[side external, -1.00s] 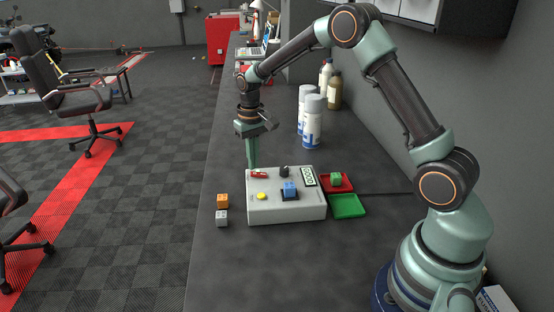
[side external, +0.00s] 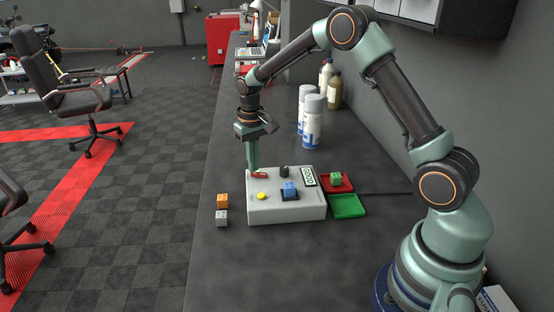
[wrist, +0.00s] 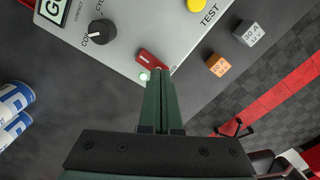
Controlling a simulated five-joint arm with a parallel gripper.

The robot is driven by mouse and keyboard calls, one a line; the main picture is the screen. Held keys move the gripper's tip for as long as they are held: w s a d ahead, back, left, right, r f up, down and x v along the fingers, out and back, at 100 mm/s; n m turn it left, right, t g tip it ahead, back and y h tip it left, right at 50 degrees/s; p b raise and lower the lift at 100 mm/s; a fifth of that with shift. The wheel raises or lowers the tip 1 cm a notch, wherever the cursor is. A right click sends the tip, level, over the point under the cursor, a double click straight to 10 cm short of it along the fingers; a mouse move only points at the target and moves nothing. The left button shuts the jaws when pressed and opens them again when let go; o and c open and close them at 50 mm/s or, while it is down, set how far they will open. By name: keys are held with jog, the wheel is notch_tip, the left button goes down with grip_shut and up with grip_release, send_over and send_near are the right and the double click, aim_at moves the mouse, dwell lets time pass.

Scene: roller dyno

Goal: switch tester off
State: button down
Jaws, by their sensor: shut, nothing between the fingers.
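The tester (side external: 286,209) is a light grey box on the dark bench. Its red switch lever (side external: 259,175) sits near the far left corner of the top; it also shows in the wrist view (wrist: 151,60), lying aslant just ahead of my fingertips. A small pale green lamp (wrist: 144,76) shows beside it. My gripper (side external: 253,170) points down at the tester's far left corner, shut and empty, its tips very close to the lever. I cannot tell whether they touch it. A black knob (wrist: 101,32), a yellow TEST button (wrist: 196,5) and a display (side external: 309,176) are also on the tester.
A blue cube (side external: 289,187) stands on the tester. An orange cube (side external: 222,201) and a grey cube (side external: 222,218) lie to its left. A red tray (side external: 347,188) with a green cube (side external: 336,179) and a green tray (side external: 348,206) are right. Spray cans (side external: 312,122) stand behind.

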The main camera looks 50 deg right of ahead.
jog(key=shift+f, duration=0.65)
jog(key=shift+r, duration=3.55)
jog(key=s+a+r+n+t, duration=0.1)
jog(key=s+a+r+t, duration=0.25)
jog(key=s+r, duration=0.55)
jog(key=s+a+r+n+t, duration=0.1)
jog(key=s+a, duration=0.1)
jog(key=s, duration=0.3)
jog(key=s+a+r+n+t, duration=0.1)
jog(key=s, duration=0.5)
jog(key=shift+a+r, duration=0.3)
jog(key=shift+a, duration=0.1)
